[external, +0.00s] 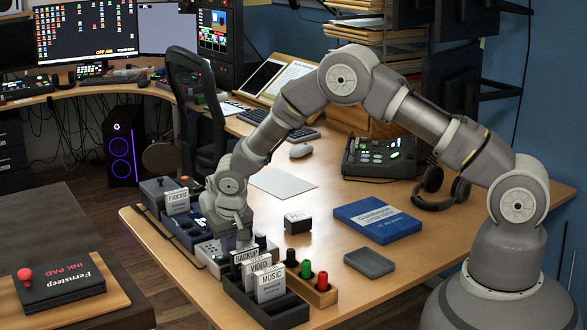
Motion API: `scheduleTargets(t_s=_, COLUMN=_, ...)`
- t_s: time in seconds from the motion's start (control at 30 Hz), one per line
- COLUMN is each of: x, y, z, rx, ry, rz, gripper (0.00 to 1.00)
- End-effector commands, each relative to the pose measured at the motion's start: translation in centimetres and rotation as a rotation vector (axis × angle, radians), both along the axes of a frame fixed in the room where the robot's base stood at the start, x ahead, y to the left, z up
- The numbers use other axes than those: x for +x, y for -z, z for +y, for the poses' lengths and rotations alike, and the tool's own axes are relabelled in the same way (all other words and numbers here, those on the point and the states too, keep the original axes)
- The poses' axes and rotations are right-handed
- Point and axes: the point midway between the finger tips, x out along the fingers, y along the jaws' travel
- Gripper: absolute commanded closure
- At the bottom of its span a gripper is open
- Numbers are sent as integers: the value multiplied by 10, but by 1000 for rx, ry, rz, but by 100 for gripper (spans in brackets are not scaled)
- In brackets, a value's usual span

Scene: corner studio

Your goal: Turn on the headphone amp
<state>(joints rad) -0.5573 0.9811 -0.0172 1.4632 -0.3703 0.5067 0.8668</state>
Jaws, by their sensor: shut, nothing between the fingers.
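My gripper (243,243) points down at the left front of the desk, low over a light grey box with small controls (212,255). The fingers are shut and hold nothing. I cannot tell whether they touch the box, as the gripper covers part of it. No label marks a headphone amp. A dark device with lit green controls (385,150) stands farther back, near black headphones (440,188), away from the gripper. Which device is the amp, and the state of any power switch, cannot be made out.
A black rack of labelled cards (270,305) stands close in front of the gripper. A wooden holder with coloured-top stamps (322,296) is beside it. Dark boxes (183,230) lie behind left. A blue book (377,219) and a grey case (369,263) lie right.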

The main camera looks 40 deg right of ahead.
Motion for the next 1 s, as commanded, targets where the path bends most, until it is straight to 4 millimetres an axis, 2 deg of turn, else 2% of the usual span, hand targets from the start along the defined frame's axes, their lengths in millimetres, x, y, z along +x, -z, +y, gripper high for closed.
scheduleTargets(t_s=0.03, x=-2, y=2, z=8, rx=7, ry=-5, rz=1, gripper=100)
scheduleTargets(t_s=0.13, x=-3, y=0, z=13, rx=9, ry=-8, rz=0, gripper=100)
scheduleTargets(t_s=0.43, x=-1, y=-2, z=11, rx=8, ry=-5, rz=-2, gripper=100)
scheduleTargets(t_s=0.57, x=-1, y=-11, z=12, rx=9, ry=-5, rz=-3, gripper=100)
scheduleTargets(t_s=0.77, x=-2, y=-50, z=18, rx=11, ry=-6, rz=-2, gripper=100)
scheduleTargets(t_s=1.0, x=-19, y=-102, z=19, rx=10, ry=-7, rz=-2, gripper=100)
